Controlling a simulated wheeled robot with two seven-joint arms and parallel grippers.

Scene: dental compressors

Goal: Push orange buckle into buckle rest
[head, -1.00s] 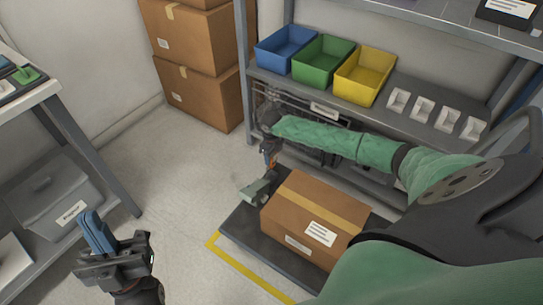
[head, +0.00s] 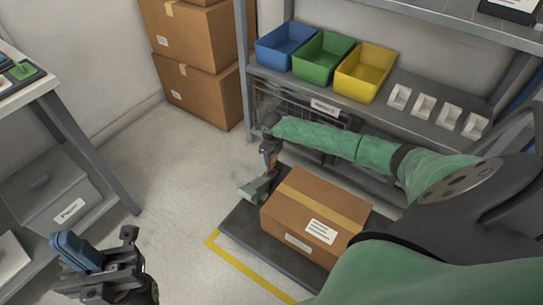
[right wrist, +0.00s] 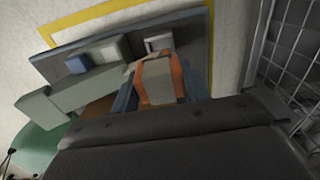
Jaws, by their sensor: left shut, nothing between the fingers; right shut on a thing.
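The orange buckle (right wrist: 172,75), an orange frame around a grey block, sits between the blue-grey fingers of my right gripper (right wrist: 160,88) in the right wrist view. My right gripper (head: 269,158) shows small in the head view, pointing down at the platform's far left corner, shut on the buckle. A grey-green bracket (head: 257,187) stands there just below it; it also shows in the right wrist view (right wrist: 75,92). I cannot clearly tell which part is the buckle rest. My left gripper (head: 74,248) is shut and empty at the lower left.
A cardboard box (head: 300,210) stands on the dark platform (head: 243,222), close beside the right gripper. A shelf (head: 375,115) with blue, green and yellow bins is behind my right arm. A wire rack (right wrist: 295,55) is at right in the wrist view. Floor (head: 180,190) is clear between the grippers.

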